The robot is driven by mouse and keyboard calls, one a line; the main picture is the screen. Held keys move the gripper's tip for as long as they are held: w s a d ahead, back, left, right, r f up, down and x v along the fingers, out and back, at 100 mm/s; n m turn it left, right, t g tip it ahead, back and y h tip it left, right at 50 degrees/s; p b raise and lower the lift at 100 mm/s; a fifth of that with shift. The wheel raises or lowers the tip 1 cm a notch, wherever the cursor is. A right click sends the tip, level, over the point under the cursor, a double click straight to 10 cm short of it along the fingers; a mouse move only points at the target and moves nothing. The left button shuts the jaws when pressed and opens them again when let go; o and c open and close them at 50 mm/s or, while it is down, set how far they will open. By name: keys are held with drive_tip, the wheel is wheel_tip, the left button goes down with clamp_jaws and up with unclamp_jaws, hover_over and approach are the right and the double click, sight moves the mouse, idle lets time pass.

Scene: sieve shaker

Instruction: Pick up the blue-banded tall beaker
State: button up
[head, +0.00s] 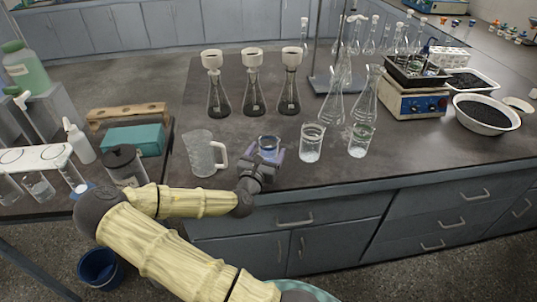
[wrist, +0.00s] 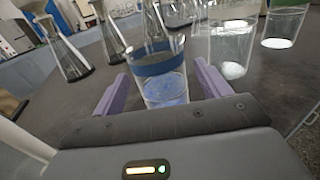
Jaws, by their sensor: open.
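The blue-banded tall beaker (wrist: 158,72) is clear glass with a dark blue band and bluish contents at its base. It stands upright on the dark bench, and in the head view its upper part (head: 268,143) shows behind my gripper while its lower part is hidden. My gripper (head: 264,158) is open, with purple fingers. In the wrist view the fingers of my gripper (wrist: 163,90) are to the left and right of the beaker, with a visible gap on each side.
Two clear beakers with white contents (head: 311,143) (head: 361,140) stand to the right. A handled clear jug (head: 203,153) stands close on the left. Flasks with funnels (head: 253,92) stand behind. The bench's front edge (head: 330,187) is near.

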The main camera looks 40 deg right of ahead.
sight(271, 143)
drive_tip(key=x, duration=0.4)
drive_tip(key=shift+d+r, duration=0.15)
drive_tip(key=shift+r, duration=0.05)
drive_tip(key=c, duration=1.2)
drive_tip(key=shift+r, duration=0.15)
drive_tip(key=shift+r+p, duration=0.9)
drive_tip(key=shift+r, duration=3.95)
drive_tip(key=shift+r, duration=0.1)
